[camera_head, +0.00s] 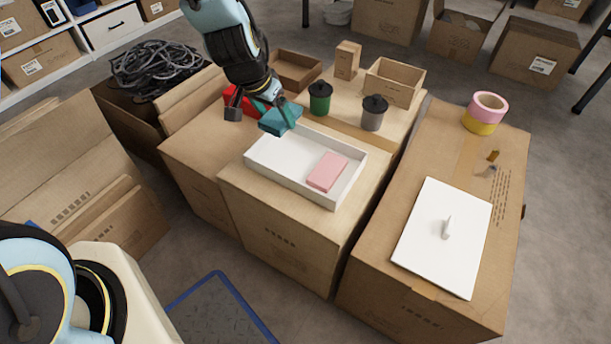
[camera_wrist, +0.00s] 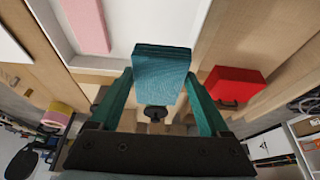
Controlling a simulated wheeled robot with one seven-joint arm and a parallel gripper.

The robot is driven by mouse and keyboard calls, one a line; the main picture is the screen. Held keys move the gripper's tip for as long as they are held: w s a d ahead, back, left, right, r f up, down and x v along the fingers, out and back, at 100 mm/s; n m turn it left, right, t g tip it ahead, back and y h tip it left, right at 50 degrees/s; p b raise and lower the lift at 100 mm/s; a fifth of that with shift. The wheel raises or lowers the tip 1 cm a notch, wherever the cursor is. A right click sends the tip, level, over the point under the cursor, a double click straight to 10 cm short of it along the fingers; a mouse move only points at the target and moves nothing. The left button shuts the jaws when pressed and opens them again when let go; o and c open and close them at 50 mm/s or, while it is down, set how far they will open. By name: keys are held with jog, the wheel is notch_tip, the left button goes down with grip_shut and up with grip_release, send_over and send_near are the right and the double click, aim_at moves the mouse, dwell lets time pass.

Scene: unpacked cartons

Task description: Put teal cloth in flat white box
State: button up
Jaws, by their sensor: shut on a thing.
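The teal cloth (camera_head: 281,119) is a folded block held in my gripper (camera_head: 262,108), just above the back left end of the flat white box. In the wrist view the cloth (camera_wrist: 160,68) sits between the two green fingers of my gripper (camera_wrist: 160,92), which is shut on it. The flat white box (camera_head: 275,172) is open and stands on a carton. A pink folded block (camera_head: 327,172) lies inside its right part; the left part of its floor is bare. The box also shows in the wrist view (camera_wrist: 130,25).
A red object (camera_head: 240,99) lies left of my gripper. A green jar (camera_head: 320,98) and a grey jar (camera_head: 374,112) stand behind the box, near an open brown box (camera_head: 395,80). A white lid with a handle (camera_head: 445,237) lies on the right carton, with tape rolls (camera_head: 485,113) behind.

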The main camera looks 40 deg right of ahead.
aim_at(285, 155)
jog(key=shift+s+d+f+b, duration=0.25)
jog(key=shift+s+f+b, duration=0.1)
jog(key=shift+f+b, duration=0.1)
jog(key=shift+b, duration=0.5)
jog(key=b, duration=0.2)
jog(key=shift+s+a+b, duration=0.1)
jog(key=shift+b, duration=0.25)
jog(key=shift+a+b, duration=0.15)
jog(key=shift+b, duration=0.5)
notch_tip(285, 155, down, 9)
jog(key=b, duration=0.2)
jog(key=shift+f+b, duration=0.2)
jog(key=shift+b, duration=0.15)
jog(key=shift+f, duration=0.1)
jog(key=o, duration=1.3)
